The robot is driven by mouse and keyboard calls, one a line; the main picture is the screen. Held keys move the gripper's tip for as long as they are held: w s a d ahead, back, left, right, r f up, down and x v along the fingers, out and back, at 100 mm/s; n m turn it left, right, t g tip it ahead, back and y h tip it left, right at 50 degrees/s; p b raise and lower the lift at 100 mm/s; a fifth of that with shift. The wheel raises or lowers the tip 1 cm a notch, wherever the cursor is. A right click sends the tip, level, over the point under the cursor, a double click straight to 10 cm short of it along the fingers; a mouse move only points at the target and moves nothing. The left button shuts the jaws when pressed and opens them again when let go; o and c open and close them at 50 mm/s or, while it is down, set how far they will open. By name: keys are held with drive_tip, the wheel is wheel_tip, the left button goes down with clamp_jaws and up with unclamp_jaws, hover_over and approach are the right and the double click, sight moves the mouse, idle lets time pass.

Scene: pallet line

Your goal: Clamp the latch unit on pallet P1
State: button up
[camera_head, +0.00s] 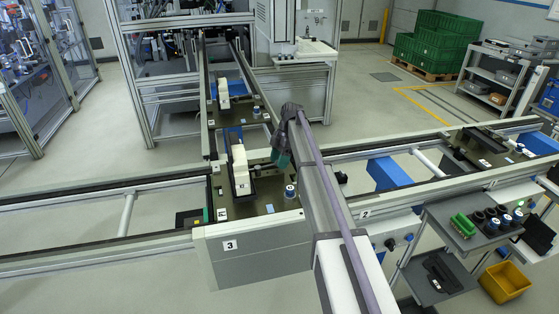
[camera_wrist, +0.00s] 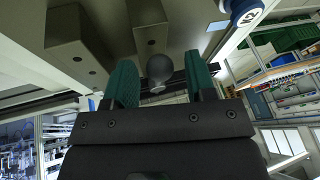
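A white, upright latch unit (camera_head: 240,172) stands in a dark holder on the near pallet (camera_head: 262,208), at the station marked 3. A similar white unit (camera_head: 223,95) stands on a pallet further back. The pallet labels are too small to read, so I cannot tell which one is P1. My gripper (camera_head: 283,158) is over the right part of the near pallet, right of the white unit. In the wrist view its green fingers (camera_wrist: 160,70) are apart. A dark round knob (camera_wrist: 158,68) shows between them, with no clear contact. Grey blocks (camera_wrist: 72,52) lie beyond.
A blue-and-white cylinder (camera_head: 290,191) stands on the near pallet's right corner; a labelled cylinder (camera_wrist: 243,10) shows at the wrist view's top right. Another pallet (camera_head: 487,147) is on the right conveyor. A parts shelf (camera_head: 465,238) and yellow bin (camera_head: 505,282) are at the lower right.

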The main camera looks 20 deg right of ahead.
drive_tip(key=p+v, duration=0.9)
drive_tip(key=v, duration=0.1)
drive_tip(key=shift+d+r+p, duration=0.2)
drive_tip(key=shift+r+p, duration=0.15)
drive_tip(key=shift+p, duration=0.05)
drive_tip(key=shift+w, duration=0.1)
